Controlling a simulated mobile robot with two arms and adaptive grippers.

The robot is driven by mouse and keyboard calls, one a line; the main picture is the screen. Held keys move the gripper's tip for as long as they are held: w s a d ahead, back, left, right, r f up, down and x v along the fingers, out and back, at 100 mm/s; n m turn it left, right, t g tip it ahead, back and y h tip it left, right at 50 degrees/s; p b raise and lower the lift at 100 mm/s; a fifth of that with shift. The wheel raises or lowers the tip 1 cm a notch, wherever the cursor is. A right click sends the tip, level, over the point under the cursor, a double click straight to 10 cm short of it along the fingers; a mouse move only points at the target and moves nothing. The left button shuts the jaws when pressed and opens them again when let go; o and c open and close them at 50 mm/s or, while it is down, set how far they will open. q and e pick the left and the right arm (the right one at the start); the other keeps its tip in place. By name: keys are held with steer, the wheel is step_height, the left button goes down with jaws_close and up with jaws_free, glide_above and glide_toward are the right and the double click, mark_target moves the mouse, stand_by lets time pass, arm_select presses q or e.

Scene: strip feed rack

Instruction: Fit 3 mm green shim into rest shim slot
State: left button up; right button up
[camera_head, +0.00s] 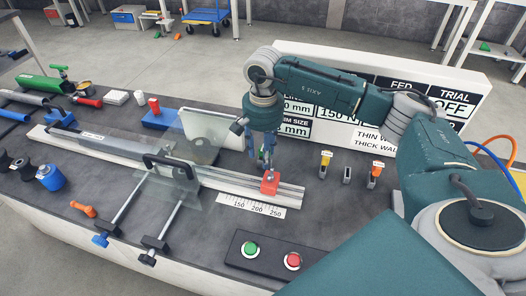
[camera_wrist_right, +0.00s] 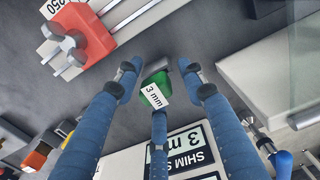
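The green shim (camera_wrist_right: 155,90), with a white "3 mm" label, shows in the wrist view between the blue fingers of my right gripper (camera_wrist_right: 158,82). The gripper appears closed on it, and the shim is clear of the table. I cannot make out the rest's shim slot. My left gripper is not in view.
A yellow-topped shim (camera_head: 326,158) and an orange-topped one (camera_head: 376,170) stand right of the rail, with a grey holder (camera_head: 347,174) between them. A clear guard (camera_head: 172,182) stands left. A button box (camera_head: 270,257) is in front; a sign board (camera_head: 300,125) is behind.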

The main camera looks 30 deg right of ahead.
step_height(320, 180, up, 12)
stand_by(0.6)
steer(key=shift+f, duration=0.1)
stand_by(0.4)
